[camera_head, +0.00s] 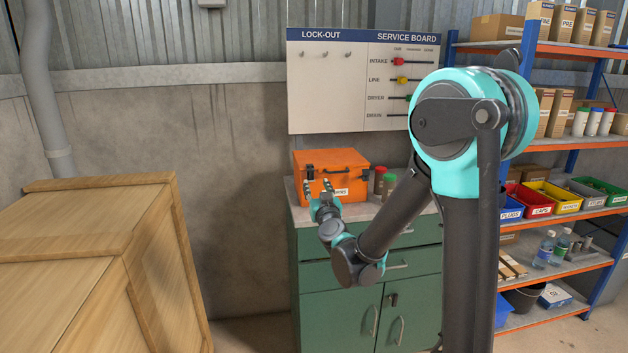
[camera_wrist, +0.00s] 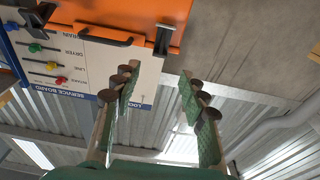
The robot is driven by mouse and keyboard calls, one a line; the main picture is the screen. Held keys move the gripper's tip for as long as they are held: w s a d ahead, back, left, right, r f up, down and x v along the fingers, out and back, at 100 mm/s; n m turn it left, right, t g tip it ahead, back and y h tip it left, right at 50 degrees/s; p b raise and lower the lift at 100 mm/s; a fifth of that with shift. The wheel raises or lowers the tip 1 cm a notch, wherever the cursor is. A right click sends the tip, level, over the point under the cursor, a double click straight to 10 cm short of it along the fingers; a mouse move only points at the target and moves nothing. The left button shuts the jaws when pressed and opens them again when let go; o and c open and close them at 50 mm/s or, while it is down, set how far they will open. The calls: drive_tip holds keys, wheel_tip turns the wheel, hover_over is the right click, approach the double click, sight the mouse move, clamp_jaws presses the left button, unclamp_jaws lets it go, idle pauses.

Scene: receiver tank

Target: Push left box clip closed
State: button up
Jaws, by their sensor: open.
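The orange box (camera_head: 326,162) stands with its lid down on the green cabinet, and its front shows upside down at the top of the wrist view (camera_wrist: 175,12). The left box clip (camera_wrist: 166,40) is a dark latch at the right in the wrist view; it juts past the box's edge there, but I cannot tell its exact angle. The other clip (camera_wrist: 38,17) is at the upper left. My gripper (camera_head: 318,189) is open and empty in front of the box's left part. In the wrist view its fingers (camera_wrist: 160,88) are spread, apart from the clip.
A dark handle (camera_wrist: 104,36) lies between the clips. A wooden crate (camera_head: 95,235) fills the left front. A service board (camera_head: 335,90) hangs behind; shelves (camera_head: 560,212) stand right.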

drive_tip(key=shift+v, duration=1.4)
drive_tip(key=shift+d, duration=0.1)
